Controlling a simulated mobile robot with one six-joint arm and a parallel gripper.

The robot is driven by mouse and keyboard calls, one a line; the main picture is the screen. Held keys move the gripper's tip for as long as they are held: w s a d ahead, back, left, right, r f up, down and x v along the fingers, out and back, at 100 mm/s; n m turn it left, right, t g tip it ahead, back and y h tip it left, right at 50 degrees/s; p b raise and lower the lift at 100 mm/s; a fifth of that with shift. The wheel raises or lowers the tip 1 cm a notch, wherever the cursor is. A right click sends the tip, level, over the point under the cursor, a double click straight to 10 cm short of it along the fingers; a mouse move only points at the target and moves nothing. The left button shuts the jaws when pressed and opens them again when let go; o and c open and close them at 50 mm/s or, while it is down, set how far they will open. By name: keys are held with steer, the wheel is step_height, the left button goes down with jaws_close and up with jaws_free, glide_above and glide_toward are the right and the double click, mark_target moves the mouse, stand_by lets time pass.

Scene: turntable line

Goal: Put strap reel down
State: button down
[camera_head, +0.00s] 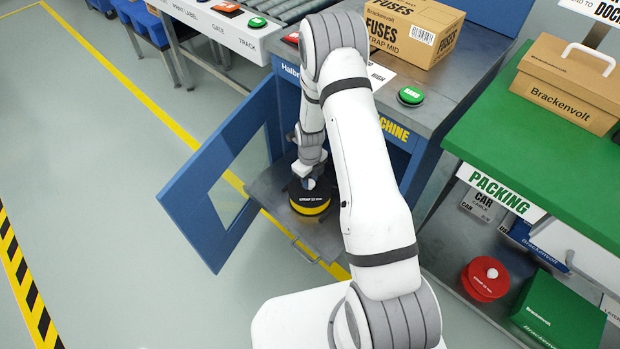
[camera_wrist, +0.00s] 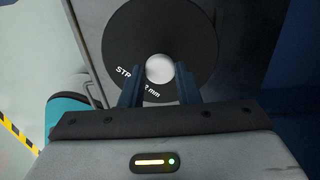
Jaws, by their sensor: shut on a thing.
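The strap reel (camera_head: 312,206) is a black disc with a yellow band, seen in the head view at the open machine's pull-out shelf (camera_head: 270,186). In the wrist view, the black strap reel (camera_wrist: 185,28) has white lettering and a pale round knob (camera_wrist: 159,68) at its centre. My gripper (camera_wrist: 159,82) is shut on this knob, with one blue finger on either side. The reel lies flat on or just above the grey shelf; I cannot tell whether it touches. My arm hides part of the machine opening in the head view.
The machine's blue door (camera_head: 185,200) stands open to the left. A Fuses carton (camera_head: 412,30) and a green button (camera_head: 410,96) are on the machine top. A green packing table (camera_head: 560,150) stands at right, with a red reel (camera_head: 485,277) below it. The left floor is clear.

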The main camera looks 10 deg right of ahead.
steer(key=c, duration=1.1)
jaws_free()
step_height(320, 180, up, 21)
steer(key=s+n+p, duration=0.3)
steer(key=n, duration=0.2)
steer(key=s+r+n, duration=0.6)
steer(key=s+n, duration=0.1)
steer(key=n, duration=0.1)
steer(key=s+r+n+t, duration=0.1)
steer(key=s+r+n, duration=0.5)
steer(key=s+n, duration=0.2)
steer(key=s+r+n, duration=0.6)
steer(key=s+n, duration=0.1)
steer(key=n, duration=0.1)
steer(key=shift+s+r, duration=0.15)
steer(key=shift+s, duration=0.2)
